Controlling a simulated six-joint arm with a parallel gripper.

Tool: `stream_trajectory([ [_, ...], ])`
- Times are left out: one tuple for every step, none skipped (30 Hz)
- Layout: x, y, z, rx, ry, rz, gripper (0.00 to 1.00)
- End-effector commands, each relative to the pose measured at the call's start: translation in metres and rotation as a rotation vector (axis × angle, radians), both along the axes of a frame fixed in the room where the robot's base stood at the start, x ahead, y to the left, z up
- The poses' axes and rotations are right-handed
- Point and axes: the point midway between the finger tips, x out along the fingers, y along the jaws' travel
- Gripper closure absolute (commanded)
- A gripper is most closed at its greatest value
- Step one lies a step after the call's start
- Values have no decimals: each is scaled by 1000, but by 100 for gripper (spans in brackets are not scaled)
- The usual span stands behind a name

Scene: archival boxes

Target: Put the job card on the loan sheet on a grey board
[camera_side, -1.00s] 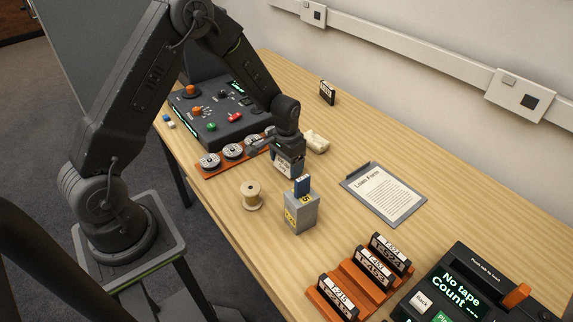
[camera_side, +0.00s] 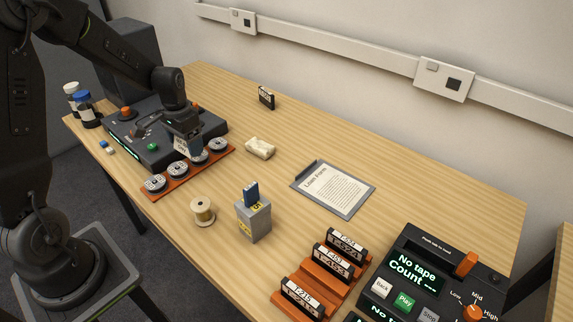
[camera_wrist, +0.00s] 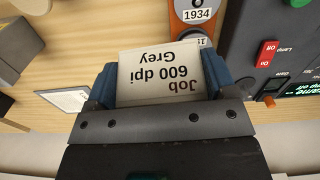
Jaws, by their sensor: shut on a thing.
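My gripper (camera_side: 186,133) is shut on the white job card (camera_side: 188,147) and holds it above the orange rack of reels, beside the dark control deck. In the wrist view the job card (camera_wrist: 162,76) sits between the blue-tipped fingers of my gripper (camera_wrist: 162,84); its text, "Job 600 dpi Grey", reads upside down. The loan sheet (camera_side: 334,187), headed "Loan Form", lies flat on the grey board (camera_side: 346,213) at the middle right of the table, well apart from my gripper.
A pale crumpled item (camera_side: 260,148) lies between the rack (camera_side: 190,176) and the board. A wooden spool (camera_side: 203,212) and a grey box (camera_side: 254,220) holding a blue item stand in front. Orange cassette holders (camera_side: 318,275) and a tape player (camera_side: 440,275) are at right.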

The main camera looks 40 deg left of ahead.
Motion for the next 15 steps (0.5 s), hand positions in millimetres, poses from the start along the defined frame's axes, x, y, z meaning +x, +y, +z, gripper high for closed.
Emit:
stream_trajectory([
  [5,-2,0,0,-1,-4,44],
  [9,-4,0,0,-1,-7,44],
  [16,-8,1,0,-1,-10,44],
  [23,-11,1,0,-1,-12,44],
  [32,-16,1,1,-2,-16,44],
  [44,-24,2,0,-1,-21,44],
  [54,-31,2,1,-3,-24,44],
  [65,-39,3,0,-1,-28,44],
  [80,-51,3,1,-3,-33,44],
  [90,-61,4,1,-2,-35,44],
  [99,-71,4,0,-2,-38,44],
  [112,-84,4,0,-2,-41,44],
  [120,-94,5,0,-2,-44,44],
  [128,-104,5,0,-2,-47,44],
  [136,-117,5,0,0,-49,44],
])
